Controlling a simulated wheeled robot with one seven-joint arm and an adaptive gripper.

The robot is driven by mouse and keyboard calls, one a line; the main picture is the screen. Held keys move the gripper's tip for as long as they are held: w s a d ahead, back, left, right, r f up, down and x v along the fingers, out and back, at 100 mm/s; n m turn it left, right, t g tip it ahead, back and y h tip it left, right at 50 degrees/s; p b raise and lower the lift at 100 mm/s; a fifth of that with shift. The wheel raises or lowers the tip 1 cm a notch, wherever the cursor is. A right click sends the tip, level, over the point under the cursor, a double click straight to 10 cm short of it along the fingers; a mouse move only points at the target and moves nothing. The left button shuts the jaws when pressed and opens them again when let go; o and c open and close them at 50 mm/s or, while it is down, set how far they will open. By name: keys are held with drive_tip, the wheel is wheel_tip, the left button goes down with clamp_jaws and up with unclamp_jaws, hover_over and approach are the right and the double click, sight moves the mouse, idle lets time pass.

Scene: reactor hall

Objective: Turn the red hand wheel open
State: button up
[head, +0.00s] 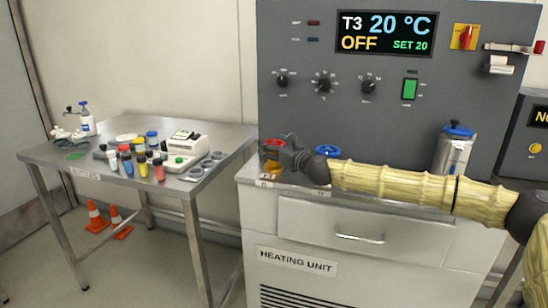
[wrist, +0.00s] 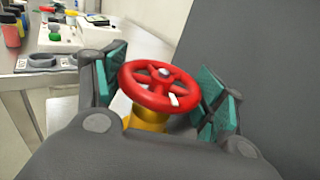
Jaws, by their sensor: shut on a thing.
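The red hand wheel (wrist: 150,77) sits on a yellow valve body (wrist: 146,121) and has a white mark on its rim. My gripper (wrist: 160,88) is around it, with one teal finger pad at the wheel's left edge and the other at its right, shut on the wheel. In the head view the red wheel (head: 273,143) shows at the left end of the heating unit's top, partly hidden by my gripper (head: 285,148).
A blue hand wheel (head: 327,151) stands just right of my gripper, behind my arm. A metal flask with a blue lid (head: 454,150) stands farther right. The grey control panel (head: 300,110) rises behind. A side table (head: 110,190) at left holds bottles and instruments.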

drive_tip(key=shift+n+g+y+b, duration=0.4)
drive_tip(key=shift+y+b, duration=0.1)
drive_tip(key=shift+b, duration=0.35)
drive_tip(key=shift+r+b, duration=0.15)
drive_tip(key=shift+b, duration=0.15)
drive_tip(key=o, duration=1)
drive_tip(key=shift+v, duration=3.7)
drive_tip(key=shift+w+d, duration=0.1)
drive_tip(key=shift+w, duration=0.05)
